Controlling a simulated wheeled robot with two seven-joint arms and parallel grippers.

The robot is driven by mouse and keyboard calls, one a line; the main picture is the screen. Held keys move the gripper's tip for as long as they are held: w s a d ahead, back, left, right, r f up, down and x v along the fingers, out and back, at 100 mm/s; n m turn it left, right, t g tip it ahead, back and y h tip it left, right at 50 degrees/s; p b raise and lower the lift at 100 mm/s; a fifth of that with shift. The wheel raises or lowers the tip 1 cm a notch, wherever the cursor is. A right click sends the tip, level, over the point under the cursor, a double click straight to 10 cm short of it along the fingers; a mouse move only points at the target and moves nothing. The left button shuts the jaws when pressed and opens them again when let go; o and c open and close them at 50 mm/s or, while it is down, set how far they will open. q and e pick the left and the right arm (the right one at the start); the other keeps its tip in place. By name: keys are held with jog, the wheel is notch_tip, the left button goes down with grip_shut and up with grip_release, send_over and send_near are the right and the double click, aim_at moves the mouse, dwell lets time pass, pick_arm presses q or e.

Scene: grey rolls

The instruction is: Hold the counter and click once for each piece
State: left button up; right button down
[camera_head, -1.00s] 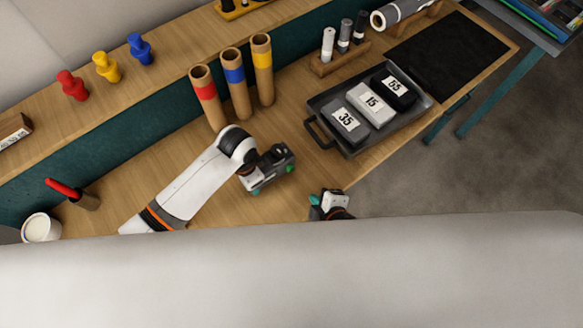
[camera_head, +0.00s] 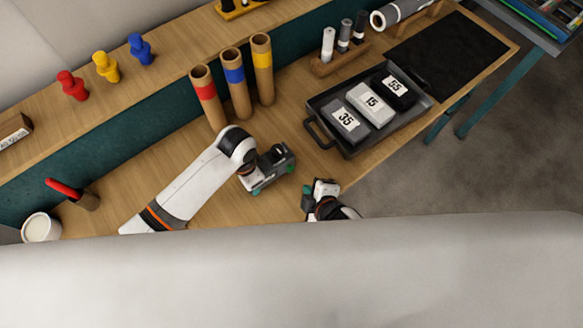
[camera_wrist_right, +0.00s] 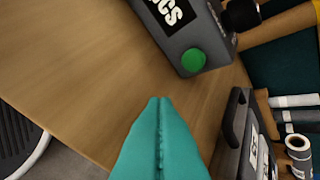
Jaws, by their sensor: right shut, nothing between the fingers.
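The counter is a grey box (camera_wrist_right: 188,38) with a white-on-black "PCS" label and a round green button (camera_wrist_right: 193,60); it fills the top of the right wrist view. In the head view the counter (camera_head: 273,176) is at my left gripper (camera_head: 255,188), its green button facing right. The left fingers are largely hidden, so their grip is unclear. My right gripper (camera_head: 307,203) is just right of the counter, near the table's front edge. Its teal fingers (camera_wrist_right: 160,102) are shut, empty and apart from the button, which is above their tips in the wrist view.
A dark tray (camera_head: 322,112) holds blocks marked 35, 15 and 55 to the right. Three banded tubes (camera_head: 237,90) stand behind the counter. A white cup (camera_head: 40,228) is at the left. Bare wood lies between the counter and the tray.

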jog(key=shift+w+a, duration=0.55)
jog(key=shift+w, duration=0.25)
jog(key=shift+w+a, duration=0.5)
jog(key=shift+w, duration=0.3)
jog(key=shift+w, duration=0.1)
dwell(0.8)
jog(key=shift+w+a, duration=0.25)
jog(key=shift+w+a, duration=0.25)
jog(key=shift+w, duration=0.2)
dwell(1.0)
jog(key=shift+s+d+r, duration=0.1)
jog(key=shift+s+d, duration=0.4)
jog(key=shift+s, duration=0.3)
jog(key=shift+s+d, duration=0.45)
jog(key=shift+s, duration=0.25)
jog(key=shift+s+d, duration=0.45)
jog(key=shift+s, duration=0.3)
jog(key=shift+s+d, duration=0.45)
jog(key=shift+s, duration=0.25)
